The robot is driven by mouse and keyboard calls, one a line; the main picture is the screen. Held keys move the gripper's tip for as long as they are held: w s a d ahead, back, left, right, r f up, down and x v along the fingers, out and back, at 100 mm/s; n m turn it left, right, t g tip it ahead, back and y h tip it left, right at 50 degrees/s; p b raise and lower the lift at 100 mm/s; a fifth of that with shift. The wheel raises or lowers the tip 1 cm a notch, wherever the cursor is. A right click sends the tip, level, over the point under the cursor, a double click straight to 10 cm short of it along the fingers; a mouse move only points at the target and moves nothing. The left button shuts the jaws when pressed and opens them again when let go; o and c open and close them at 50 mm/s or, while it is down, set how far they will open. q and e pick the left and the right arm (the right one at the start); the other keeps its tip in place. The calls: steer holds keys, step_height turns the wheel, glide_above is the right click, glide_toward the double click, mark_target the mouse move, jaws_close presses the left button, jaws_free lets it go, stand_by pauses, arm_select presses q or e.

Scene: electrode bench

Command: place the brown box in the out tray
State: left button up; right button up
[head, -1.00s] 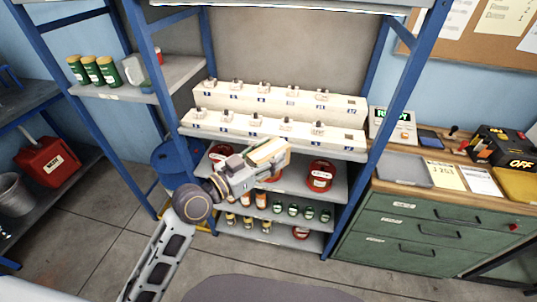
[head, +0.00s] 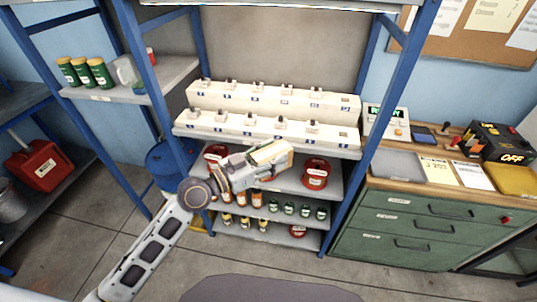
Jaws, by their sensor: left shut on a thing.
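My left gripper (head: 262,164) reaches in from the lower left, in front of the shelf rack. It is shut on a small tan-brown box (head: 272,151), which shows along the gripper's upper side and is partly hidden by the fingers. The box is in the air in front of the rack. On the green cabinet at the right lie a flat grey tray (head: 397,165) and a yellow tray (head: 514,180). I cannot read an "out" label on either. My right gripper is not in view.
The blue rack (head: 357,190) holds a white stepped stand (head: 300,132) with several small parts, and red tins (head: 315,173) and bottles below. Papers (head: 457,174), a box marked OFF (head: 497,143) and a device (head: 388,121) crowd the cabinet top. The floor in front is clear.

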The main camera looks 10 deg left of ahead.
arm_select(q)
steer(key=shift+w+d+f+m+g+h, duration=0.15)
steer(key=shift+w+f+m+g+h, duration=0.15)
steer(key=shift+w+f+g, duration=0.1)
steer(key=shift+w+d+f+m+g+h, duration=0.45)
steer(key=shift+w+d+f+m+g, duration=0.15)
steer(key=shift+f+g, duration=0.1)
steer(key=shift+w+d+f+m+g+h, duration=0.45)
steer(key=shift+w+d+f+m+g, duration=0.1)
steer(key=shift+f+g, duration=0.15)
steer(key=shift+a+g, duration=0.15)
steer(key=shift+g, duration=0.15)
steer(key=shift+s+a+m+g+h, duration=0.25)
steer(key=shift+a+m+g+h, duration=0.3)
steer(key=shift+m+g, duration=0.5)
steer(key=shift+s+a+m+g+h, duration=0.3)
steer(key=shift+a+m+g, duration=0.4)
steer(key=shift+g, duration=0.65)
steer(key=shift+a+m+g, duration=0.2)
steer(key=shift+m+g, duration=0.2)
steer(key=shift+g, duration=0.2)
steer(key=shift+s+a, duration=0.1)
